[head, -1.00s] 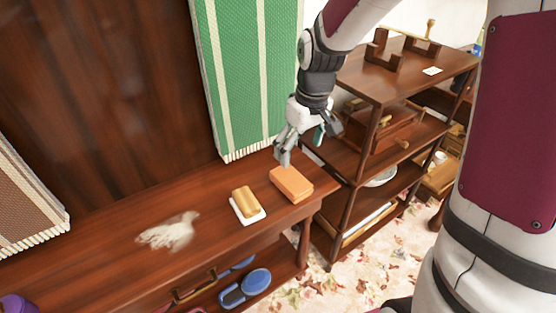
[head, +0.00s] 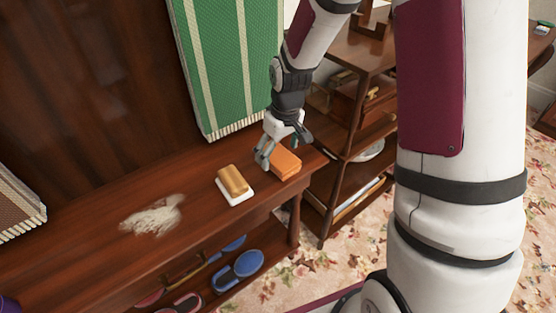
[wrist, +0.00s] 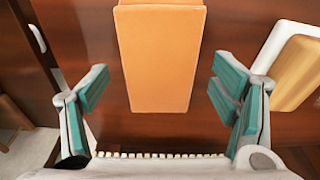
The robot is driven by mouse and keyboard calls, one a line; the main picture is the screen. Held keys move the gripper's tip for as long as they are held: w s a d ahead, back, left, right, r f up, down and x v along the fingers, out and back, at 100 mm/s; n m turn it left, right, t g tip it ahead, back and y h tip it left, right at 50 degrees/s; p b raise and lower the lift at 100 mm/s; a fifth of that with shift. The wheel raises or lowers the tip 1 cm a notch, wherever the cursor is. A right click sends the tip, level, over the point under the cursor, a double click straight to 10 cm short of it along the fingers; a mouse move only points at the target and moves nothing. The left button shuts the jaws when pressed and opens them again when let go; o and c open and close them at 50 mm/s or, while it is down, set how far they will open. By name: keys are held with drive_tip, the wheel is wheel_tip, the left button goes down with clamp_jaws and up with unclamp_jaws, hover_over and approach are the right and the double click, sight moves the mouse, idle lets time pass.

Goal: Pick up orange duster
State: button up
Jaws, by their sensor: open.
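The orange duster (head: 286,164) is a block lying on the wooden table (head: 92,232) near its right end. In the wrist view the duster (wrist: 160,58) lies ahead, between the lines of the two fingers. My gripper (head: 278,159) is over the duster in the head view, its fingers pointing down. In the wrist view my gripper (wrist: 164,100) is open, with teal pads on both sides and nothing held. I cannot tell whether a finger touches the duster.
White powder (head: 152,215) lies further left. A green striped cloth (head: 222,70) hangs behind. A wooden shelf (head: 362,62) stands right. Blue-rimmed items (head: 240,268) rest on the table's lower shelf.

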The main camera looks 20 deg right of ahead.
drive_tip(key=shift+w+f, duration=0.1)
drive_tip(key=shift+f, duration=0.85)
drive_tip(key=c, duration=1.2)
drive_tip(key=shift+r, duration=0.1)
drive_tip(key=shift+r, duration=0.45)
wheel_tip(320, 180, up, 3)
drive_tip(key=shift+f+p, duration=0.1)
drive_tip(key=shift+p, duration=0.3)
drive_tip(key=shift+s+a+r+p, duration=0.35)
drive_tip(key=shift+s+p, duration=0.8)
drive_tip(key=shift+s, duration=1.5)
drive_tip(key=shift+s+a+r+p, duration=0.1)
drive_tip(key=shift+s+a+p, duration=0.8)
drive_tip(key=shift+s, duration=1.7)
drive_tip(key=shift+s+a+r+p, duration=0.2)
drive_tip(key=shift+s+p, duration=1.2)
drive_tip(key=shift+s, duration=1.25)
